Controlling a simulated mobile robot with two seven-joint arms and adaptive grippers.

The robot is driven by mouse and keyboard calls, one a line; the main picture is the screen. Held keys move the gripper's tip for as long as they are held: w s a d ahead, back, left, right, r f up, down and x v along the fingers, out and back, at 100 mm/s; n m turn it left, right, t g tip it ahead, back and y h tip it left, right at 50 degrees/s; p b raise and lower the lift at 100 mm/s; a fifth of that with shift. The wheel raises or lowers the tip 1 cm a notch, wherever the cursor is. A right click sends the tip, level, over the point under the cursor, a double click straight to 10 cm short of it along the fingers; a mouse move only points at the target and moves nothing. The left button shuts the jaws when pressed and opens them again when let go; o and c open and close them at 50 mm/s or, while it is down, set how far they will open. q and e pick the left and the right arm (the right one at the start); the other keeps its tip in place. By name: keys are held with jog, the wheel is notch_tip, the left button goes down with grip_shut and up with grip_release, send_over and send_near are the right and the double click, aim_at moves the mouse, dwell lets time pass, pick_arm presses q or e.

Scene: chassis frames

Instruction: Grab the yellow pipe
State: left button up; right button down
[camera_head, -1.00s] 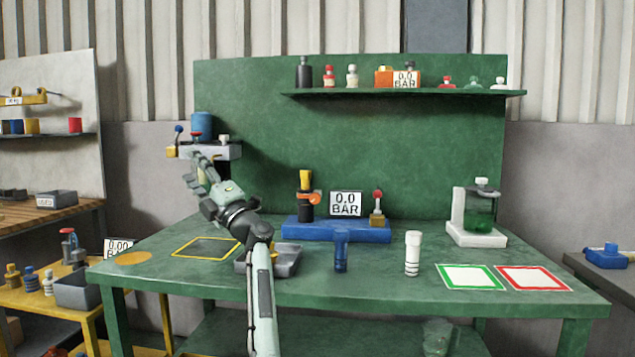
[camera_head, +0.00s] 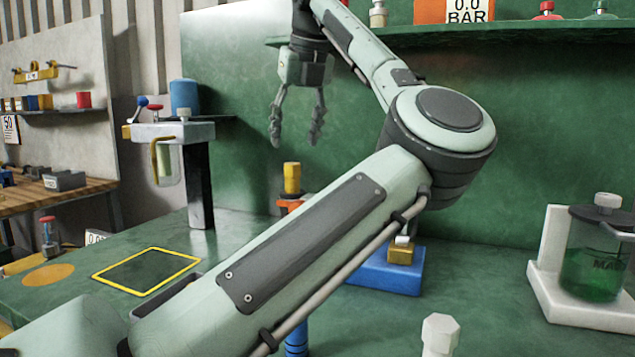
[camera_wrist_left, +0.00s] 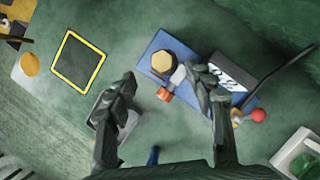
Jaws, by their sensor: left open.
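The yellow pipe (camera_head: 292,178) stands upright with an orange clamp (camera_head: 290,204) below its yellow top, its lower part hidden behind my arm. In the left wrist view its yellow six-sided top (camera_wrist_left: 163,62) shows from above, on the blue base (camera_wrist_left: 188,78). My left gripper (camera_head: 297,132) hangs above the pipe with its fingers pointing down, apart and empty. In the wrist view the open fingers (camera_wrist_left: 165,90) are spread, with the pipe top beyond and between them. My right gripper is not in view.
A display sign (camera_wrist_left: 232,75) and a red-knobbed fitting (camera_wrist_left: 255,116) stand right of the pipe. A grey post stand (camera_head: 198,180) rises to its left. A shelf (camera_head: 520,30) runs behind. The yellow-framed square (camera_head: 147,271) is bare. A green-liquid beaker (camera_head: 595,265) stands right.

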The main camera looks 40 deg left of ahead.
aim_at(292, 163)
pick_arm(q)
jog(key=shift+x, duration=1.25)
jog(key=shift+f, duration=0.35)
jog(key=x, duration=0.3)
jog(key=shift+w+a+f, duration=0.15)
jog(key=shift+w+f, duration=0.05)
jog(key=shift+f, duration=0.1)
jog(key=shift+a+f, duration=0.1)
jog(key=shift+f, duration=0.1)
jog(key=c, duration=1.2)
grip_shut()
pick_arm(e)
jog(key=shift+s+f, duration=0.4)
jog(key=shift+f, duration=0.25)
